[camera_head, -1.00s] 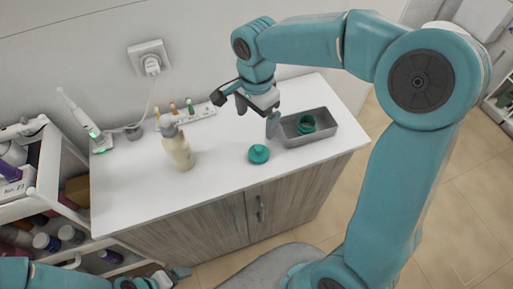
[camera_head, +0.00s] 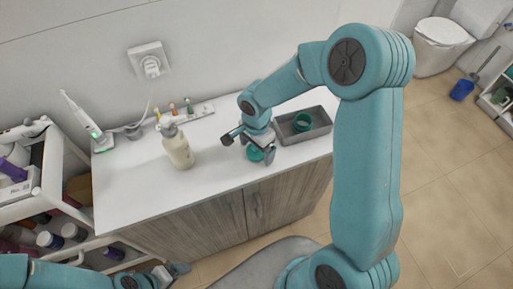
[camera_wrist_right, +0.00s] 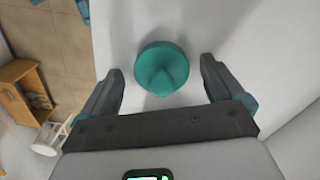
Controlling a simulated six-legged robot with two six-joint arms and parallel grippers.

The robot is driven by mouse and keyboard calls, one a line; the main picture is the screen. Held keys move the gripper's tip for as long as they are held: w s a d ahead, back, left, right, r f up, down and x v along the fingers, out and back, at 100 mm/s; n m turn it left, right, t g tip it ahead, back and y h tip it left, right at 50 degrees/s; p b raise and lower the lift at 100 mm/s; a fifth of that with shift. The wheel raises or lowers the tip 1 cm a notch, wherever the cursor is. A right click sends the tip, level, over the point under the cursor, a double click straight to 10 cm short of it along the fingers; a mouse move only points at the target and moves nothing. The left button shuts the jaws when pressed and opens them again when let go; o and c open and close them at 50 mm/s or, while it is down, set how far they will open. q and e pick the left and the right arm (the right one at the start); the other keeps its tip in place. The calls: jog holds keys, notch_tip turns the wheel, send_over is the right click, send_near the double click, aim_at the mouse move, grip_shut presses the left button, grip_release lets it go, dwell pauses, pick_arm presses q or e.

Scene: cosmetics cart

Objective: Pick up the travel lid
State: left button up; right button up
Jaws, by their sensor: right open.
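The travel lid is a teal round piece with a raised knob (camera_wrist_right: 161,69); it lies on the white counter. In the head view the lid (camera_head: 255,153) shows partly behind my right gripper (camera_head: 249,148). In the right wrist view my right gripper (camera_wrist_right: 160,85) is open, one finger on each side of the lid, with gaps to both. I cannot tell the height of the fingertips over the counter. My left gripper (camera_head: 170,274) is low at the bottom left of the head view, beside the cart; its jaw state is unclear.
A grey tray (camera_head: 318,135) with a teal ring-like piece (camera_head: 303,121) stands right of the gripper. A cream pump bottle (camera_head: 178,150) stands to the left. A toothbrush (camera_head: 84,121) and several small brushes are at the back. The front counter (camera_head: 205,184) is clear.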

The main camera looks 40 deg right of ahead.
jog(key=shift+s+a, duration=0.1)
jog(key=shift+w+f, duration=0.1)
jog(key=shift+w, duration=0.15)
jog(key=c, duration=1.1)
jog(key=shift+s, duration=0.15)
